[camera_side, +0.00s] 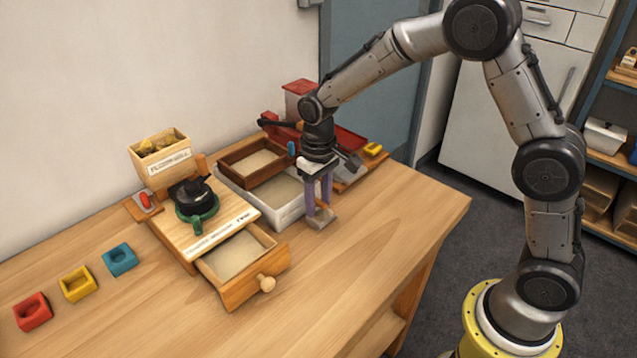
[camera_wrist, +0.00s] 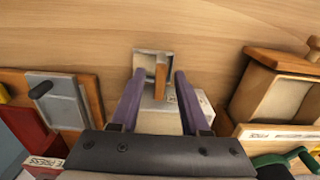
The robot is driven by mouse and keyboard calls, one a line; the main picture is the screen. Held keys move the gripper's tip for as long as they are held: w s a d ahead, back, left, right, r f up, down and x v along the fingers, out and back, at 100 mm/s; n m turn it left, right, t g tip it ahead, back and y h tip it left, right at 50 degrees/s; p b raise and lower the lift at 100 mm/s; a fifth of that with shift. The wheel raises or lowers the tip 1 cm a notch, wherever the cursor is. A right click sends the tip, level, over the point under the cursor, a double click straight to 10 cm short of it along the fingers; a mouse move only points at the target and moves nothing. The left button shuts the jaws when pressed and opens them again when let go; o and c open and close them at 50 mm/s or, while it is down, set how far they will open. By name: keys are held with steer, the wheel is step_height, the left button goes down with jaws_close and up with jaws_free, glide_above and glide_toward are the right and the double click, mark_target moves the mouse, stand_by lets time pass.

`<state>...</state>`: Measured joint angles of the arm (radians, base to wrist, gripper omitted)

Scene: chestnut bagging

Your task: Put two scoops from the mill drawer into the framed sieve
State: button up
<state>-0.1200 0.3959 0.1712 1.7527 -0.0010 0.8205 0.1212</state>
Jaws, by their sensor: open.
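The mill (camera_side: 195,200) stands on the table with its drawer (camera_side: 262,288) pulled out, holding pale meal. It also shows at the right of the wrist view (camera_wrist: 252,85). A brown wooden frame (camera_side: 226,171), which looks like the framed sieve, sits at the back of a white tray (camera_side: 285,222); a pale surface shows inside it. A small grey scoop (camera_wrist: 143,62) with a wooden handle (camera_wrist: 160,80) is by the tray's right end. My gripper (camera_side: 320,208) is open, pointing down, with its purple fingers on either side of the handle, apart from it in the wrist view.
A box of chestnuts (camera_side: 163,168) stands behind the mill. A red press-like device (camera_side: 345,140) stands behind my gripper. The table front is clear.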

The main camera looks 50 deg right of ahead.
mark_target(319, 201)
step_height(319, 201, up, 12)
stand_by(0.4)
steer(key=s+d+r+t, duration=0.2)
steer(key=s+r, duration=0.1)
steer(key=s, duration=0.4)
steer(key=s+d+r+t, duration=0.1)
steer(key=s+d+r, duration=0.1)
steer(key=s+r, duration=0.35)
steer(key=s+d+f+t, duration=0.1)
steer(key=s+f, duration=0.3)
steer(key=s, duration=0.9)
steer(key=shift+s+f+t, duration=0.25)
steer(key=shift+f+t, duration=0.1)
steer(key=shift+t, duration=0.45)
